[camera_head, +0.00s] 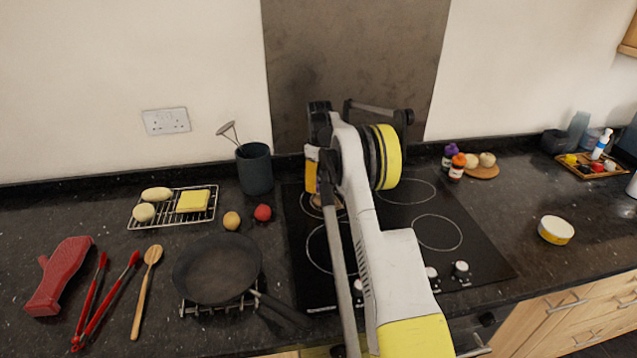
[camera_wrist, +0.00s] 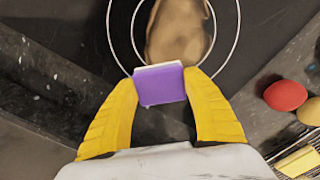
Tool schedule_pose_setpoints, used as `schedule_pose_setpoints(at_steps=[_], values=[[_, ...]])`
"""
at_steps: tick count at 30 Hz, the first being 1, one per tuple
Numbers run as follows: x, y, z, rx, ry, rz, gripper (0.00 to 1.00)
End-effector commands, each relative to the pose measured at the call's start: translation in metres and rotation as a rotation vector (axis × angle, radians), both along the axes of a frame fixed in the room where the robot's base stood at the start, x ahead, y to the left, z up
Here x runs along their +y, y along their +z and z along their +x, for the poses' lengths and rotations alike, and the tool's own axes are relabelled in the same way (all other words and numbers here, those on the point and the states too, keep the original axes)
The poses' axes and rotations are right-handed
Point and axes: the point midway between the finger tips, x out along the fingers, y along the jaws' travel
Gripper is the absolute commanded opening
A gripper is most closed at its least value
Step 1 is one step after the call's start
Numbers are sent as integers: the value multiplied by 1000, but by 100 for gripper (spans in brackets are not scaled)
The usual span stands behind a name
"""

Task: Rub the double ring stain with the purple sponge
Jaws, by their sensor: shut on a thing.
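My gripper (camera_wrist: 163,82) has its yellow fingers shut on the purple sponge (camera_wrist: 160,90), which has a pale layer on its far side. The brown stain (camera_wrist: 178,35) lies inside two concentric white rings on the black hob. In the wrist view the sponge's far edge overlaps the stain's near end. I cannot tell whether the sponge touches the hob. In the head view my gripper (camera_head: 312,175) points down over the back left of the hob. The stain (camera_head: 318,201) shows partly below it there, and the sponge cannot be made out.
The hob (camera_head: 480,265) has knobs (camera_head: 461,268) at its front right. Left of it are a utensil pot (camera_head: 256,170), a red ball-like item (camera_head: 263,212), a wire rack with food (camera_head: 150,222) and a dark pan (camera_head: 217,268).

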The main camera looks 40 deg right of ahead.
Motion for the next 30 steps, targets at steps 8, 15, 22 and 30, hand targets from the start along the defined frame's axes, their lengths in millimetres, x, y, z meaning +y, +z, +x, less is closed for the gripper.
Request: schedule_pose_setpoints(at_steps=[8, 15, 22, 30], values=[[0, -6, 0, 0, 0, 0, 32], [0, -9, 0, 0, 0, 0, 32], [7, -9, -15, 0, 0, 0, 32], [17, -7, -34, 0, 0, 0, 32]])
